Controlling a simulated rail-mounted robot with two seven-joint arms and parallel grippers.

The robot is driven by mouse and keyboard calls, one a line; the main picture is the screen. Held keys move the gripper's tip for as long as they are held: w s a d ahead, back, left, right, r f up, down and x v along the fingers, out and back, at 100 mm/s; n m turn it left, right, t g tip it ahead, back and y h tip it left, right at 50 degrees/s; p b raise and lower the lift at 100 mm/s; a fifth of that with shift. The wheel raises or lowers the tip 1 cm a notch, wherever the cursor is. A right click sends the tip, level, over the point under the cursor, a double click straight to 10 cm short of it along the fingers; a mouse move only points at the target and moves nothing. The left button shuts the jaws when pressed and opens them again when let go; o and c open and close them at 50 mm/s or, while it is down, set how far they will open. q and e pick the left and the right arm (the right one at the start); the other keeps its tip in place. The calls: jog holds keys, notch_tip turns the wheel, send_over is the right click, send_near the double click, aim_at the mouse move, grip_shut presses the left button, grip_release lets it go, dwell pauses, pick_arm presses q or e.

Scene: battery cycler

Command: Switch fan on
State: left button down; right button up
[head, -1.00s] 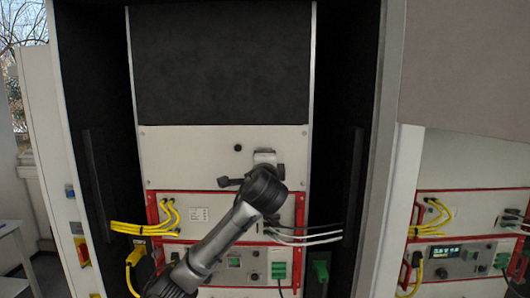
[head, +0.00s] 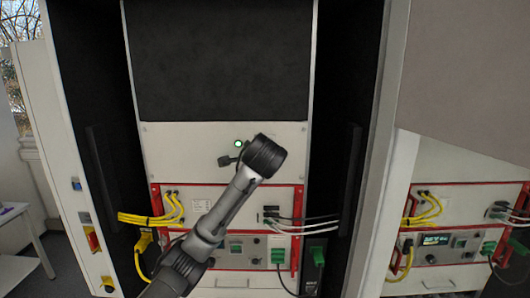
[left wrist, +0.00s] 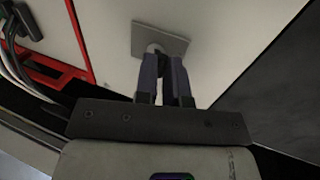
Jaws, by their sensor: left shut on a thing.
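In the head view my left wrist hides the plate, the knob and the fingertips. A round indicator (head: 238,143) on the panel, up and left of my wrist, glows green. My right gripper is in neither current view.
Below the panel are red-framed units (head: 230,193) with yellow cables (head: 150,218) at left and pale cables (head: 308,224) at right. Dark cabinet walls flank the panel. A second cabinet stands at right.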

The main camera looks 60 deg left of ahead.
pick_arm(q)
jog(key=c, duration=1.5)
grip_release()
jog(key=b+v, duration=0.1)
jog(key=v, duration=1.2)
jog(key=shift+s+d, duration=0.2)
jog(key=shift+d, duration=0.15)
